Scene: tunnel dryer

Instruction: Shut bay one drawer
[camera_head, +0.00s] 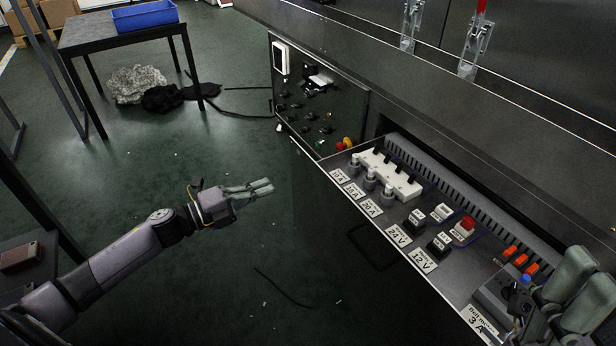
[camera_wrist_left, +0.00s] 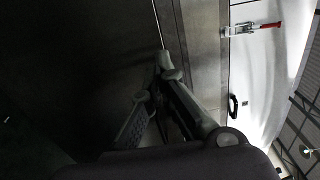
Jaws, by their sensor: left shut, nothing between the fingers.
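The bay one drawer looks to be the open drawer (camera_head: 440,288) in the head view. It is pulled out of the dark machine and holds fuses, switches and labels such as 24 V and 12 V. My left gripper (camera_head: 268,187) is shut and empty, over the floor to the left of the drawer front and apart from it. It also shows in the left wrist view (camera_wrist_left: 165,75), dark. My right gripper (camera_head: 578,285) is at the lower right, over or beside the drawer's near end. Its fingertips show, but their gap is unclear.
A control panel (camera_head: 318,100) with knobs and a red-yellow button is on the machine beyond the drawer. Toggle clamps (camera_head: 475,42) stand on top. A table (camera_head: 122,32) with a blue tray (camera_head: 145,16) stands at the back left. Open green floor lies left of the drawer.

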